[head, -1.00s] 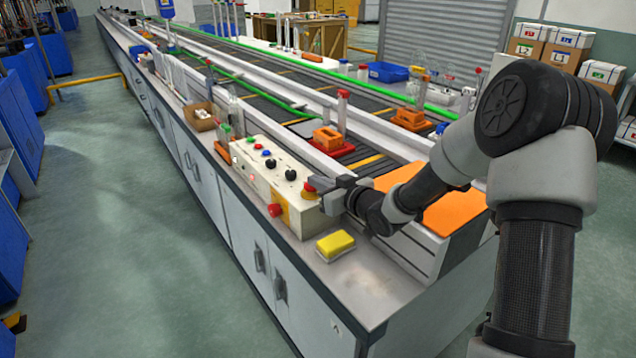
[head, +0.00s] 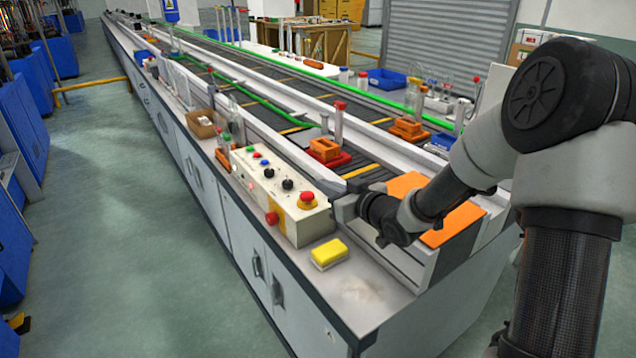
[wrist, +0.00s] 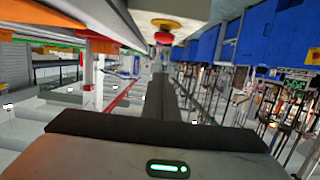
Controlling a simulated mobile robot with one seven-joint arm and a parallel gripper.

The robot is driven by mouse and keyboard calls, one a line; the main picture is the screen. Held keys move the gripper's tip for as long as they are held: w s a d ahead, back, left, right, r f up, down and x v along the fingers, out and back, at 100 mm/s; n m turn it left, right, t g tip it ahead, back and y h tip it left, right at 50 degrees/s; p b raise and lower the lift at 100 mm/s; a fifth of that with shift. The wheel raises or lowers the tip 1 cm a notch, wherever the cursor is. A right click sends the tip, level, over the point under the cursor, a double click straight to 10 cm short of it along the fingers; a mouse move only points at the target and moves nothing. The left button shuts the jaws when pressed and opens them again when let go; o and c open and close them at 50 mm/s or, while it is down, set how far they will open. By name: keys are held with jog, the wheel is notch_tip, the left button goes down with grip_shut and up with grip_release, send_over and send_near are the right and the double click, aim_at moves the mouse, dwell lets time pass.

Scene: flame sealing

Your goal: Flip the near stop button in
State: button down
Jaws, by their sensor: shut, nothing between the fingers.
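The control box (head: 270,190) is cream-coloured and stands on the near end of the bench. A red mushroom stop button (head: 306,196) on a yellow base sits on its top at the near end. Another red button (head: 272,218) is on the box's left side face. My gripper (head: 338,206) is just right of the box's near end, its fingers shut and empty, apart from the top button in the picture. In the wrist view a red button (wrist: 163,38) with a yellow base shows beyond the shut fingertips (wrist: 160,66). Whether the button is pressed in cannot be told.
A yellow sponge (head: 329,253) lies in front of the box. Black knobs (head: 288,184) and small buttons are on the box top. An orange plate (head: 452,224) lies right of my wrist. Conveyors with orange blocks (head: 324,148) run behind. The bench's near corner is clear.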

jog(key=v, duration=0.3)
jog(key=shift+s+d+r, duration=0.15)
jog(key=shift+s+d, duration=0.1)
jog(key=shift+s, duration=0.05)
jog(key=s+d+r+m+g+h+p, duration=0.1)
jog(key=s+d+r+m+h, duration=0.15)
jog(key=s+r, duration=0.2)
jog(key=s+d+r+m+h+p, duration=0.1)
jog(key=s+d+r+h, duration=0.1)
jog(key=s+r+h, duration=0.3)
jog(key=s+d+r+m+g+h+p, duration=0.1)
jog(key=d+r+m+h+p, duration=0.15)
jog(key=r, duration=0.35)
jog(key=s+d+f+g+y+b, duration=0.1)
jog(key=s+f+g+b, duration=0.15)
jog(key=s, duration=0.85)
jog(key=s+d+f+g+b, duration=0.1)
jog(key=s+f+g+b, duration=0.2)
jog(key=s, duration=0.8)
notch_tip(320, 180, up, 19)
jog(key=p, duration=2.1)
jog(key=shift+s+r+m, duration=0.15)
jog(key=shift+s+m, duration=0.05)
jog(key=shift+m, duration=0.2)
